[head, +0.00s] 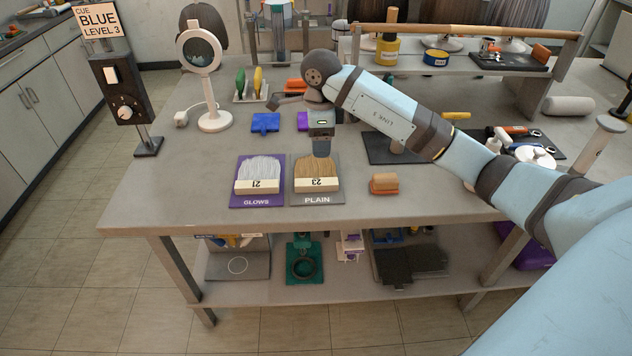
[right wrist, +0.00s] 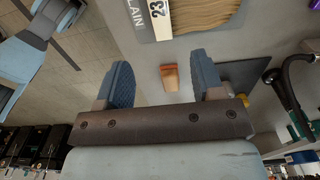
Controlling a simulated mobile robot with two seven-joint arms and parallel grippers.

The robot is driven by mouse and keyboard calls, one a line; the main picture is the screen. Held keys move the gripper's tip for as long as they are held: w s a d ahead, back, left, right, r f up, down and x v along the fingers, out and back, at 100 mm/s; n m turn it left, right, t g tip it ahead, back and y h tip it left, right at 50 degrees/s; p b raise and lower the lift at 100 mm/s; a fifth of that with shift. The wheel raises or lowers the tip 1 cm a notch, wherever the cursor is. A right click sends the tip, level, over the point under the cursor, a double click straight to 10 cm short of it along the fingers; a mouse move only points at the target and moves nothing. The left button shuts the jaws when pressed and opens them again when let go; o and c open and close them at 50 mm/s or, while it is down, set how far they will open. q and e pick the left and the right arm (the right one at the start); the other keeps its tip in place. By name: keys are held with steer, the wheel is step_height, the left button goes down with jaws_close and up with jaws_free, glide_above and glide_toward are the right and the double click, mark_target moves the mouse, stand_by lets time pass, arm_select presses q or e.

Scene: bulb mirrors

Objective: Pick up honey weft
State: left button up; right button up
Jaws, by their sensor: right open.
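The honey weft (head: 317,168) is a golden-brown bundle of hair with a cream band marked 23. It lies on the grey mat labelled PLAIN (head: 318,200) near the table's front edge. It also shows at the top of the right wrist view (right wrist: 205,14), partly cut off by the frame. My right gripper (head: 321,148) is over the far end of the weft, pointing down, its fingers apart and empty. In the right wrist view the open fingers (right wrist: 160,70) have the weft beyond their tips. My left gripper is not in view.
A silver weft (head: 258,170) marked 21 lies on the purple GLOWS mat (head: 258,201), just left of the honey weft. A tan and orange block (head: 384,184) sits to the right. A round white lamp or mirror (head: 214,122) and a blue item (head: 266,122) stand farther back.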

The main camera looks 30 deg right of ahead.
glide_above(317, 181)
steer(key=f, duration=0.7)
steer(key=shift+s+d+b, duration=0.15)
steer(key=shift+s+b, duration=0.05)
steer(key=shift+b, duration=0.1)
steer(key=shift+w+a+f+b, duration=0.1)
steer(key=shift+f+b, duration=0.1)
steer(key=shift+f, duration=1.15)
steer(key=shift+w+a+f+b, duration=0.1)
steer(key=shift+f+b, duration=0.05)
steer(key=shift+f, duration=1.2)
steer(key=shift+c, duration=0.4)
steer(key=c, duration=0.9)
